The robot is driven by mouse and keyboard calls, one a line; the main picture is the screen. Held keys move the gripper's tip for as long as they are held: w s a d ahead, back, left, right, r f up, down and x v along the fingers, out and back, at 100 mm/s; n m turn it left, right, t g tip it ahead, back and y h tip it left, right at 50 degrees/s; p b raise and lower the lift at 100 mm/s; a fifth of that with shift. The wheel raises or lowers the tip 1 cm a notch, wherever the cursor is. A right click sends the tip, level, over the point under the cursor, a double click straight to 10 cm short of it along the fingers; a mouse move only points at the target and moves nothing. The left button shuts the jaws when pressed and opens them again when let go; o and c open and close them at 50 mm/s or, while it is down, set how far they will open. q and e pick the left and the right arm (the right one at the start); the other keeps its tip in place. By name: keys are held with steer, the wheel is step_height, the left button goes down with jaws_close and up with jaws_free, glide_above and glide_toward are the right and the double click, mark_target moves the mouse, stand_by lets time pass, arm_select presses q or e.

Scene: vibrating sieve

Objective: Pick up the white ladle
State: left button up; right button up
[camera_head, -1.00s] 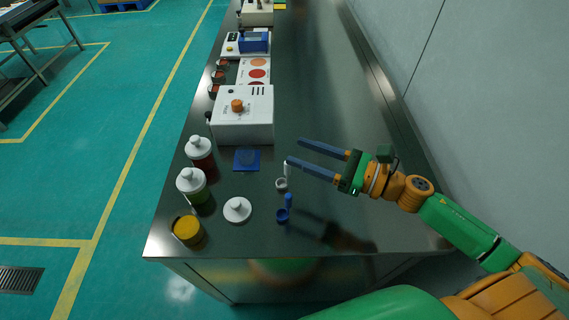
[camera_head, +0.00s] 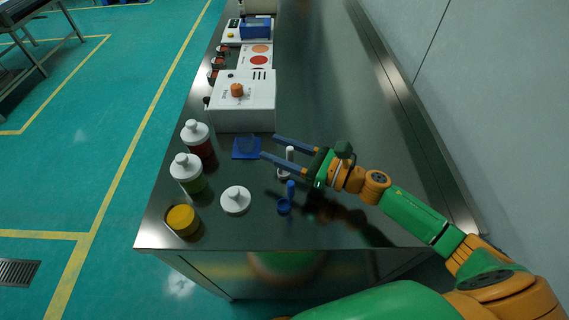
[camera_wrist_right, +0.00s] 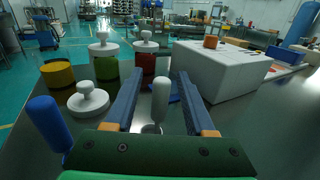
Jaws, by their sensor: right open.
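The white ladle (camera_head: 289,155) stands on the steel table, its pale handle upright and its small cup at the bottom. In the right wrist view its handle (camera_wrist_right: 161,97) rises between my two fingers. My right gripper (camera_head: 268,147) is open, with its long blue-grey fingers around the handle and pointing left; in the wrist view the open gripper (camera_wrist_right: 155,85) shows a gap on both sides of the handle. The ladle's cup is mostly hidden in the wrist view. My left gripper is not in view.
A blue ladle (camera_head: 285,206) stands close in front of the white one. A white machine box (camera_head: 244,106) stands behind. The table's right side is clear.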

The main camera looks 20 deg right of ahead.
steer(key=shift+w+a+f, duration=0.1)
steer(key=shift+w+a, duration=0.05)
steer(key=shift+w, duration=0.05)
jaws_close()
stand_by(1.3)
